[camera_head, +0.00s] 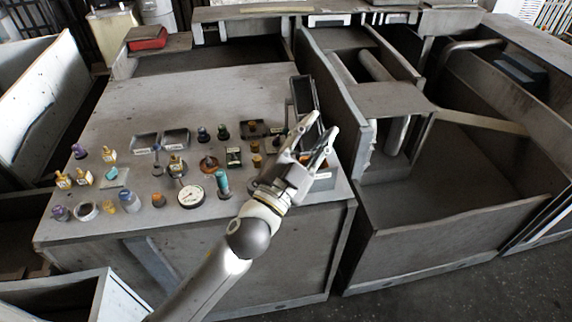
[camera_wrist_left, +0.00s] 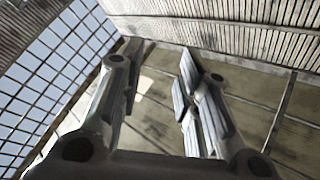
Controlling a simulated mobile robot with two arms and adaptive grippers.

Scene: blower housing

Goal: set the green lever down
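My left gripper (camera_head: 320,132) is raised over the right end of the grey table, its fingers apart. In the left wrist view the two fingers (camera_wrist_left: 160,62) are spread with nothing visible between them, facing a wall and windows. A small teal-green upright piece (camera_head: 222,181) stands on the table left of the gripper, apart from it. It looks like a handle, but I cannot tell for sure that it is the green lever. My right gripper is not in view.
The grey table (camera_head: 215,98) holds many small knobs and parts in its front half. A round white gauge (camera_head: 191,196) lies near the front. A dark open-lidded box (camera_head: 304,95) stands behind my gripper. The table's back half is clear.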

